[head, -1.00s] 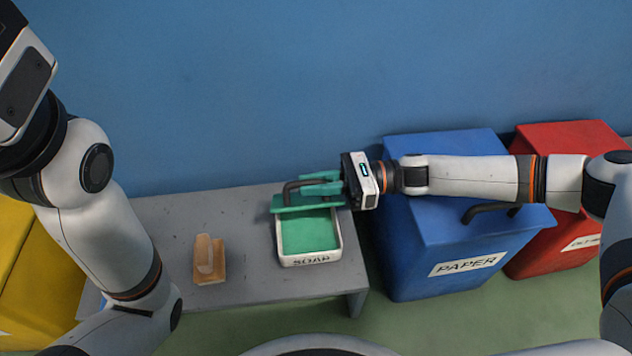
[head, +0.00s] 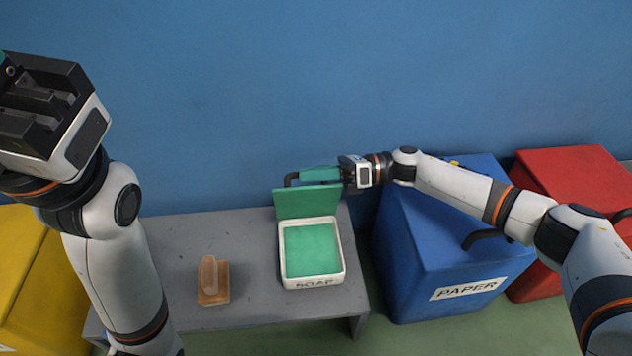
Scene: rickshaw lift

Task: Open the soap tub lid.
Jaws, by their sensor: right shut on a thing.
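The soap tub (head: 339,262) is a white box marked SOAP, with green contents showing inside. It sits on the grey bench. Its green lid (head: 305,204) stands raised, close to upright, along the tub's back edge. A dark handle (head: 289,180) shows on the lid's far side. My right gripper (head: 318,175) reaches in from the right behind the lid, its green fingers shut on the lid handle. The fingers hide part of the handle. My left arm rises at the left; its gripper body shows at the top left, but its fingertips are mostly out of the frame.
The grey bench (head: 180,248) stands against the blue wall. A wooden holder (head: 214,284) sits on it left of the tub. A blue PAPER bin (head: 440,265) and a red bin (head: 575,170) stand right, under my right arm. A yellow bin (head: 30,265) is far left.

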